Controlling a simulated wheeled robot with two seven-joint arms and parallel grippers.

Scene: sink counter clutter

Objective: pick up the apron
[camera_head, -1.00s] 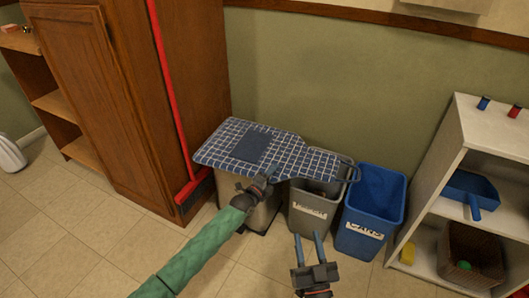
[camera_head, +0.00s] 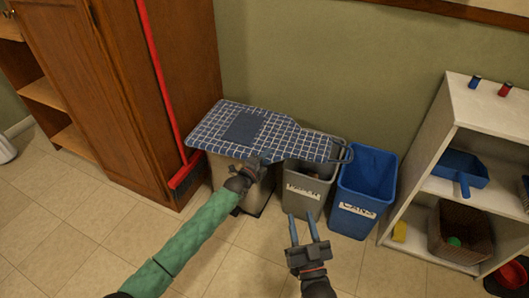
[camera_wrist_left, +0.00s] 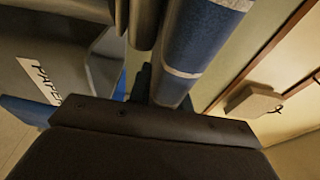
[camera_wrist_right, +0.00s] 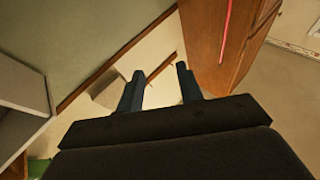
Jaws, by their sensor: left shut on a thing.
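The apron (camera_head: 278,136) is blue with a white grid and a plain dark blue pocket. It lies spread over the top of a bin, with a strap loop at its right end over the grey bin. My left gripper (camera_head: 260,163) is at the apron's front edge and is shut on it. In the left wrist view a blue fold of the apron with white lines (camera_wrist_left: 202,40) runs up from the jaws; the fingertips are partly hidden. My right gripper (camera_head: 305,230) is open and empty in front of the bins, with its fingers apart in the right wrist view (camera_wrist_right: 160,88).
A grey bin labelled paper (camera_head: 304,192) and a blue bin labelled cans (camera_head: 362,203) stand right of the apron. A red broom (camera_head: 160,85) leans on the wooden cabinet (camera_head: 120,90) at left. A white shelf (camera_head: 428,185) stands at right. The front floor is clear.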

